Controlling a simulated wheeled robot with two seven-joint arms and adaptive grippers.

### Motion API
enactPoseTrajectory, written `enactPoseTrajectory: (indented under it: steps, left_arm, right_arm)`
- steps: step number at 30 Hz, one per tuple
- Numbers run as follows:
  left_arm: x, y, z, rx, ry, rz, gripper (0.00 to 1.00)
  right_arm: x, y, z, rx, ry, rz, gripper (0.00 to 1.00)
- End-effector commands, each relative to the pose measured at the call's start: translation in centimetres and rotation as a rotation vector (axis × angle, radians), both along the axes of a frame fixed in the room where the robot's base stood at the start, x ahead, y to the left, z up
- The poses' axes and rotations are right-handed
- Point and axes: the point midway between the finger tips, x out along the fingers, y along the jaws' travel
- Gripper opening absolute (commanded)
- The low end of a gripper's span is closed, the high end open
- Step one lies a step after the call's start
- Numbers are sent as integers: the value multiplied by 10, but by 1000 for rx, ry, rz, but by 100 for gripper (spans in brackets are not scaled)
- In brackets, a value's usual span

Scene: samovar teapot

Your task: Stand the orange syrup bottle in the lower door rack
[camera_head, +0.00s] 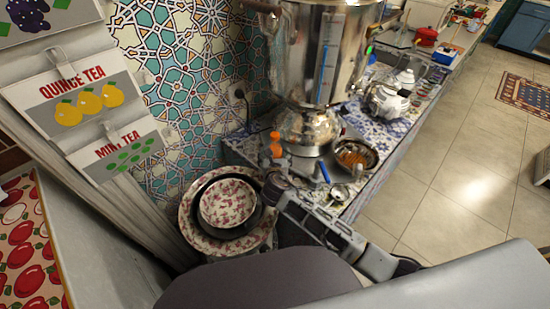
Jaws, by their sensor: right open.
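The orange bottle (276,145) stands on the patterned counter, left of the base of a large steel samovar (318,55). Its lower part is partly covered by my right gripper (300,168). My right arm comes in from the lower right, and its open gripper is close to the bottle on the near side. I cannot tell whether a finger touches the bottle. My left gripper is not in view. I cannot make out a lower door rack in this view.
A steel bowl of brown contents (355,154) and a small metal cup (339,193) stand right of the gripper. Stacked patterned bowls (228,203) stand at its left. Teapots (387,100) stand farther back. Tea signs (75,98) hang at left. Open tiled floor (460,165) lies at right.

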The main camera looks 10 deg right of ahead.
Motion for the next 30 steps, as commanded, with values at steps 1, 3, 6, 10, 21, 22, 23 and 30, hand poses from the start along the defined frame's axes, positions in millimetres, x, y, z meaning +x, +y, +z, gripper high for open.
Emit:
enactPoseTrajectory:
  steps: [1, 3, 6, 10, 21, 22, 23, 30]
  left_arm:
    - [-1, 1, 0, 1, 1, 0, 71]
    - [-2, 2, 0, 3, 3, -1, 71]
    - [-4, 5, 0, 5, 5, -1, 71]
    - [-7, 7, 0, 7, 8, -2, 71]
    - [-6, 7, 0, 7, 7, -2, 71]
    - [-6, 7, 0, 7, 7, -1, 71]
    - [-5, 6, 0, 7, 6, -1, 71]
    - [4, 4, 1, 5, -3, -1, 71]
  right_arm:
    - [0, 0, 0, 0, 0, 0, 76]
    - [0, 0, 0, 0, 0, 0, 76]
    - [0, 0, 0, 0, 0, 0, 76]
    - [0, 0, 0, 0, 0, 0, 76]
    - [0, 0, 0, 0, 0, 0, 36]
    - [0, 0, 0, 0, 0, 0, 32]
    - [0, 0, 0, 0, 0, 0, 28]
    - [0, 0, 2, -1, -3, 0, 11]
